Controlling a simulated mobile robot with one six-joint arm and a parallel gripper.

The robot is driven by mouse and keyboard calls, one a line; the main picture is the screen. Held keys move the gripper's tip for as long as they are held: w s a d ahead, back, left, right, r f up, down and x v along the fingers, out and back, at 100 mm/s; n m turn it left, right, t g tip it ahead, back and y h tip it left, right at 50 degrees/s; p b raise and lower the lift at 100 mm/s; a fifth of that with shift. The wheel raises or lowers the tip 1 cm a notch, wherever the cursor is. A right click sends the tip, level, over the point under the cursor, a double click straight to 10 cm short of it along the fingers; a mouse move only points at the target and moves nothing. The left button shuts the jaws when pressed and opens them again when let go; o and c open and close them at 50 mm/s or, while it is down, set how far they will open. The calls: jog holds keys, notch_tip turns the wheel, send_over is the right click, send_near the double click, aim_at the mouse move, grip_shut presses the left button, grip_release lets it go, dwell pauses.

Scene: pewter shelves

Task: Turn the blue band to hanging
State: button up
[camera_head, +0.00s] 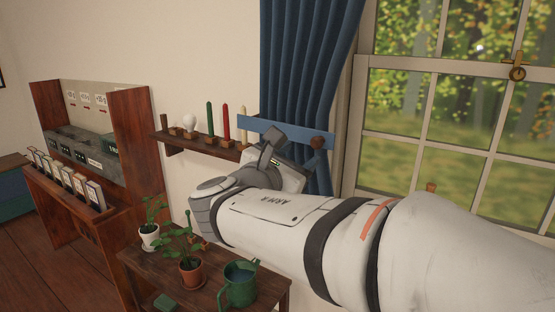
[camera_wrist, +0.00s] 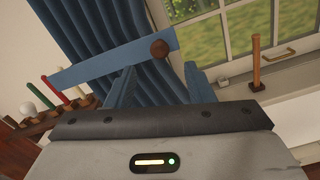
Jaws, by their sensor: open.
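The blue band (camera_head: 280,126) is a flat strip lying nearly level across the blue curtain, with a round brown knob (camera_head: 318,142) near its right end. In the wrist view the band (camera_wrist: 90,66) runs up to the right, with the knob (camera_wrist: 158,48) at its right end. My gripper (camera_head: 295,146) is close to the band, just below and in front of it. In the wrist view its two fingers (camera_wrist: 160,72) stand apart with nothing held between them, and the knob appears beyond the gap. Part of the band's lower edge is hidden by the gripper.
A wall shelf (camera_head: 203,141) with coloured candles and a white bulb is left of the band. The blue curtain (camera_head: 305,60) hangs behind it. A wooden peg (camera_wrist: 256,62) stands by the window sill. Potted plants and a green watering can (camera_head: 240,284) stand on a table below.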

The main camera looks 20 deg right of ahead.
aim_at(316, 144)
jog(key=x, duration=0.7)
jog(key=shift+w+d, duration=0.15)
jog(key=shift+d, duration=0.05)
grip_shut()
dwell(0.4)
